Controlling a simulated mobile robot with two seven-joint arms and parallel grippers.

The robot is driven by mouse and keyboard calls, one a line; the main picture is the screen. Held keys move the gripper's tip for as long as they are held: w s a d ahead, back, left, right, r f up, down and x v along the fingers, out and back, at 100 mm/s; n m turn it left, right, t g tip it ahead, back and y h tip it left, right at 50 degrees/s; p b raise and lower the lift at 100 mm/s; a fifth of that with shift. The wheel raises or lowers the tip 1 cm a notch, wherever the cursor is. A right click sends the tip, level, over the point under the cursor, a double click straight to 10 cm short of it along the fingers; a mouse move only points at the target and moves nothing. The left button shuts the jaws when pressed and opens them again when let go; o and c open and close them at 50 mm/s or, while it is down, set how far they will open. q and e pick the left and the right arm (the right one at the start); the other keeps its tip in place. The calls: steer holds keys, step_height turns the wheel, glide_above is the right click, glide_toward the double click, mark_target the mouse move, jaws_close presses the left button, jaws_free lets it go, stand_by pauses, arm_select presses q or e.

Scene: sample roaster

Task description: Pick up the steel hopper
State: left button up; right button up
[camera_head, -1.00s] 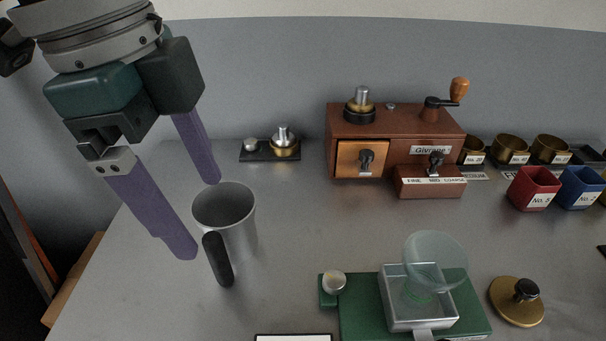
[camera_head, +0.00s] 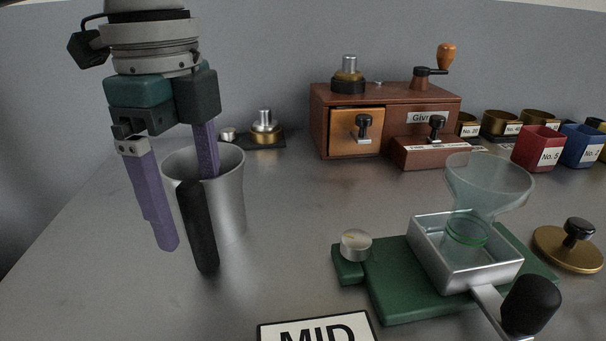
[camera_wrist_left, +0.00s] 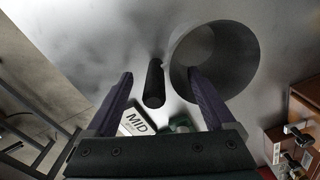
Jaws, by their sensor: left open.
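The steel hopper (camera_head: 228,205) is a grey, cup-like vessel standing upright on the counter at the left, with a black handle (camera_head: 199,230) on its near side. It also shows in the wrist view (camera_wrist_left: 240,70), with its round mouth open and its handle (camera_wrist_left: 154,85) left of it. My left gripper (camera_head: 187,213) is open and points down at the hopper. One finger is outside, left of the handle; the other reaches over or into the mouth. The handle lies between the fingers (camera_wrist_left: 160,78) in the wrist view, with no clear contact. My right gripper is out of view.
A green base (camera_head: 395,290) with a steel tray (camera_head: 437,265) and glass funnel (camera_head: 485,185) stands to the right. A MID card (camera_head: 318,330) lies in front. A wooden grinder box (camera_head: 390,95) and small weights (camera_head: 264,125) stand behind. Counter between hopper and base is clear.

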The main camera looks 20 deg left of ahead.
mark_target(211, 212)
arm_select(q)
steer(key=f, duration=0.2)
steer(key=f+b, duration=0.1)
steer(key=f, duration=0.1)
steer(key=shift+w+a, duration=0.1)
steer(key=shift+a, duration=0.1)
jaws_close()
stand_by(0.4)
